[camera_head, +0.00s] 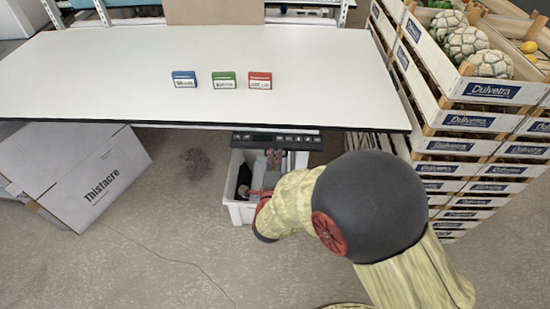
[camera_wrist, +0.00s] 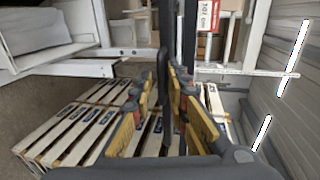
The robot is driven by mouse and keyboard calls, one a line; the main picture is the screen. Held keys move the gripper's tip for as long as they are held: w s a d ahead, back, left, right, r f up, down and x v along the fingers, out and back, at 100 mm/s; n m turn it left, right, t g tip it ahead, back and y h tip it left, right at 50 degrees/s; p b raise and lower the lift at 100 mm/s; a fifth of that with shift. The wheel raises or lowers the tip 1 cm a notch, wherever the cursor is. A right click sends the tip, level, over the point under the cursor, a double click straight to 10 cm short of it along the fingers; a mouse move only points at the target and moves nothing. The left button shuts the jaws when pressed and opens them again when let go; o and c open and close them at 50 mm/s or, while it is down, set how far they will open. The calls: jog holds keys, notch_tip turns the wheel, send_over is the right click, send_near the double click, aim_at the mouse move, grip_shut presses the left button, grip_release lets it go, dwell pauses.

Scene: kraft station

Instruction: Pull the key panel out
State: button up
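The key panel (camera_head: 277,139) is a dark, wide strip with small light marks on its front, just under the front edge of the white table. In the wrist view a dark upright bar (camera_wrist: 166,130), which seems to be its edge, runs between my fingers. My gripper (camera_wrist: 162,82) has yellow and dark fingers, one on each side of this bar and close to it. I cannot tell whether both fingers touch it. In the head view my arm reaches under the table and its forearm hides most of the gripper.
A white bin (camera_head: 238,212) with several items stands below the panel. A grey carton (camera_head: 85,180) is on the floor at left. Stacked crates (camera_head: 470,145) stand close at right. Blue (camera_head: 184,79), green (camera_head: 224,80) and red (camera_head: 260,80) boxes are on the table (camera_head: 100,75).

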jog(key=shift+o, duration=0.7)
jog(key=v, duration=1.2)
